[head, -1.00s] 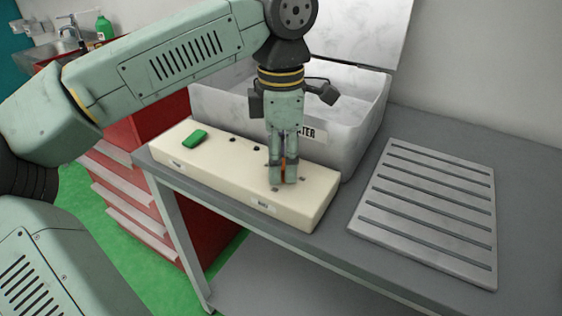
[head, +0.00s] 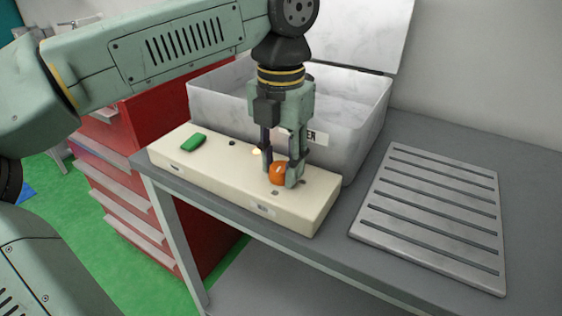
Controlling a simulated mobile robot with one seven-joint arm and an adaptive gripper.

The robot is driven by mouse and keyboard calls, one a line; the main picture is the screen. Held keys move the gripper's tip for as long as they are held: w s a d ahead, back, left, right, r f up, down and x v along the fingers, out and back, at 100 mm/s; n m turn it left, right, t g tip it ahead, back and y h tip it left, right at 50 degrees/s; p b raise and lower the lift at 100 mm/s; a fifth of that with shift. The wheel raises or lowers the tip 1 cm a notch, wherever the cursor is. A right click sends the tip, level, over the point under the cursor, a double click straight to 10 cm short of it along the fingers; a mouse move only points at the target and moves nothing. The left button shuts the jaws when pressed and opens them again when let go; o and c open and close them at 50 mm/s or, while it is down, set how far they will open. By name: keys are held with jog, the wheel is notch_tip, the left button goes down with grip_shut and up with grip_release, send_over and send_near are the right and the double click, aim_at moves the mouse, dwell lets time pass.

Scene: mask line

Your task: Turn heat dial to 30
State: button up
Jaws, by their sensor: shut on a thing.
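The heat dial (head: 276,175) is a round orange knob with a small pale mark, on top of the cream control box (head: 225,180), towards its right end. My gripper (head: 280,174) points down and is shut on the dial, with one finger on each side of it. The dial shows between the fingers. The scale numbers around it are too small to read, so its setting cannot be told. A small light (head: 257,151) on the box, left of my gripper, glows.
A green rectangular switch (head: 193,143) sits on the box's left part. A grey, open-lidded tank (head: 225,103) stands right behind the box. A slotted metal plate (head: 432,220) lies on the bench at the right. A red drawer cabinet (head: 190,230) stands at the left.

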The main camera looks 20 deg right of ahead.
aim_at(281, 166)
jog(key=shift+n, duration=0.9)
jog(key=o, duration=1.2)
jog(key=shift+c, duration=0.2)
jog(key=shift+r, duration=0.1)
notch_tip(281, 166, up, 7)
jog(key=shift+r, duration=0.15)
